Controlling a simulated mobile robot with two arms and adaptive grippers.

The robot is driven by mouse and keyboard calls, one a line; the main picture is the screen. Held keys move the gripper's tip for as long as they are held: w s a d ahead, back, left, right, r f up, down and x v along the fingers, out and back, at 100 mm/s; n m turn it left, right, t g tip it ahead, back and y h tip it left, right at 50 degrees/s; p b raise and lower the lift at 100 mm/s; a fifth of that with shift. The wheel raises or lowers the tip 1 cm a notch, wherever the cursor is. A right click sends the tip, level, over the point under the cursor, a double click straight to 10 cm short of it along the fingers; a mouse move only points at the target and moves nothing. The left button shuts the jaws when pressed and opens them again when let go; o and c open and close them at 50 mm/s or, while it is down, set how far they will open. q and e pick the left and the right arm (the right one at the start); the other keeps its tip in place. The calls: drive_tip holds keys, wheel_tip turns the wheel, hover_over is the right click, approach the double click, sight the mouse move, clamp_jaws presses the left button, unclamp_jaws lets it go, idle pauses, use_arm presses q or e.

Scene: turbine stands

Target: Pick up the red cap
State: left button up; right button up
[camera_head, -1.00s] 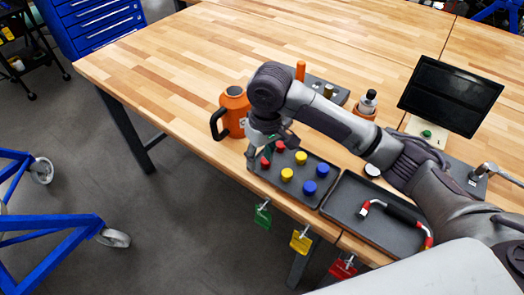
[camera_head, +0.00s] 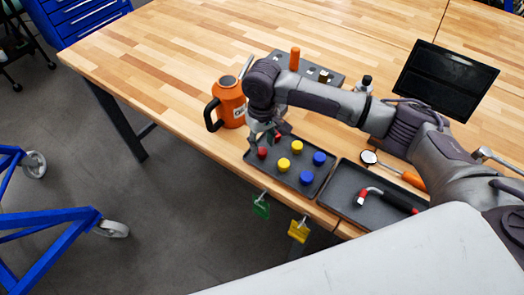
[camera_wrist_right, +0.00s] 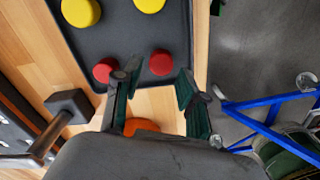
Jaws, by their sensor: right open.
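Two red caps lie at the far end of a dark tray (camera_head: 300,203). One red cap (camera_head: 262,153) shows in the head view, at the tray's left side; the other (camera_head: 277,138) is partly hidden by my gripper. In the right wrist view one red cap (camera_wrist_right: 161,62) appears between the fingertips and beyond them, and the other (camera_wrist_right: 104,70) is beside the left-hand finger. My right gripper (camera_head: 265,133) is above that end of the tray. It is open and empty in the wrist view (camera_wrist_right: 155,88). My left gripper is not in view.
Yellow caps (camera_head: 283,164) and blue caps (camera_head: 306,177) share the tray. An orange jug (camera_head: 229,101) stands close behind my gripper. A second tray (camera_head: 346,200) holds a red and black tool. Tags hang at the table's front edge. The left tabletop is clear.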

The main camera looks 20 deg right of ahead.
sight(262, 150)
wheel_tip(262, 150, down, 4)
drive_tip(key=shift+r+p, duration=0.2)
drive_tip(key=shift+p, duration=0.25)
drive_tip(key=shift+f, duration=0.3)
drive_tip(key=c, duration=0.6)
drive_tip(key=shift+r, duration=0.15)
drive_tip(key=r+b, duration=0.1)
drive_tip(key=r, duration=0.3)
drive_tip(key=shift+s+b, duration=0.2)
drive_tip(key=shift+b, duration=0.1)
drive_tip(key=s+d+r, duration=0.1)
drive_tip(key=s+r, duration=0.1)
drive_tip(key=s, duration=0.1)
drive_tip(key=s+d+r+b, duration=0.1)
drive_tip(key=s+r, duration=0.1)
drive_tip(key=s, duration=0.2)
drive_tip(key=s+d+r, duration=0.2)
drive_tip(key=s, duration=0.1)
drive_tip(key=shift+s+d+r, duration=0.1)
drive_tip(key=shift+s+r, duration=0.15)
drive_tip(key=shift+r, duration=0.15)
